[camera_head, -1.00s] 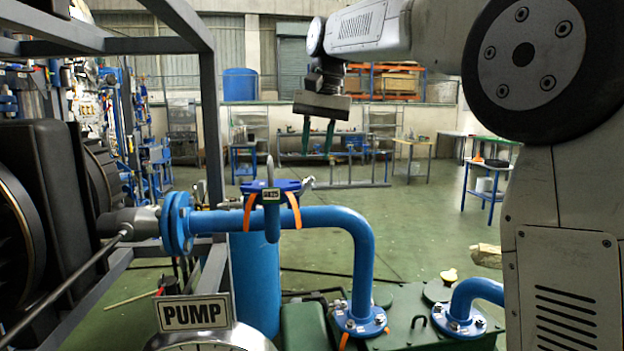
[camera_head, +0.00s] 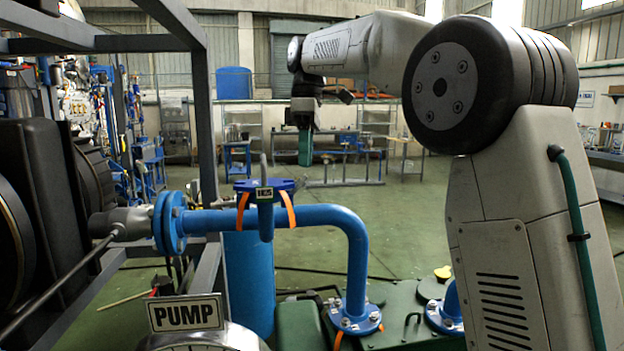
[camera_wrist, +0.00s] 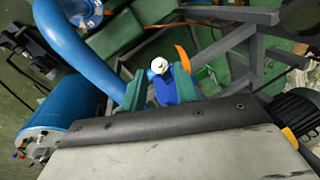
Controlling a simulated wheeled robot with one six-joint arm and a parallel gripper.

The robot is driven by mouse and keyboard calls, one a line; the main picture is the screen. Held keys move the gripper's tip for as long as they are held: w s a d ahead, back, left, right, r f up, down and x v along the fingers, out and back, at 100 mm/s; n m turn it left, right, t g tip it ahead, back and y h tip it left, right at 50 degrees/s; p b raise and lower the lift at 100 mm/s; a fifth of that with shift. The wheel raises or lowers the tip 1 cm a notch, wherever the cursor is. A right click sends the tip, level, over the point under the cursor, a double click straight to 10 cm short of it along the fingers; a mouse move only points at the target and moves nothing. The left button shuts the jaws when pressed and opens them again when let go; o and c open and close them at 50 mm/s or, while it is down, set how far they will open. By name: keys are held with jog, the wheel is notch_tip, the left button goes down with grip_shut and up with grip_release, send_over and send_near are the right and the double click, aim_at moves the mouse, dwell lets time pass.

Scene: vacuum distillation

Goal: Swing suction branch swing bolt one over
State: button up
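The suction branch is a blue pipe (camera_head: 318,215) that runs right from a flange and bends down. On it sits a blue cap (camera_head: 284,184) with a small label, orange straps and a grey upright rod (camera_head: 264,168). I cannot tell which part is swing bolt one. My gripper (camera_head: 305,160) hangs pointing down, above and right of the cap in the picture, apart from it, with its fingers seen edge-on. In the wrist view its two green fingers (camera_wrist: 160,92) are spread, with a blue part with a white round top (camera_wrist: 160,66) showing between them.
A grey frame (camera_head: 208,110) and black machine (camera_head: 35,190) stand at the left. A PUMP sign (camera_head: 186,314) and gauge (camera_head: 200,338) are in front. A green tank (camera_head: 400,325) lies below the pipe.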

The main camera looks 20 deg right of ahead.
aim_at(303, 180)
jog(key=shift+x, duration=2.65)
jog(key=shift+d, duration=0.1)
grip_shut()
jog(key=shift+a+r+h, duration=0.15)
jog(key=shift+a+h, duration=0.15)
jog(key=shift+h, duration=0.4)
grip_release()
jog(key=shift+a, duration=0.15)
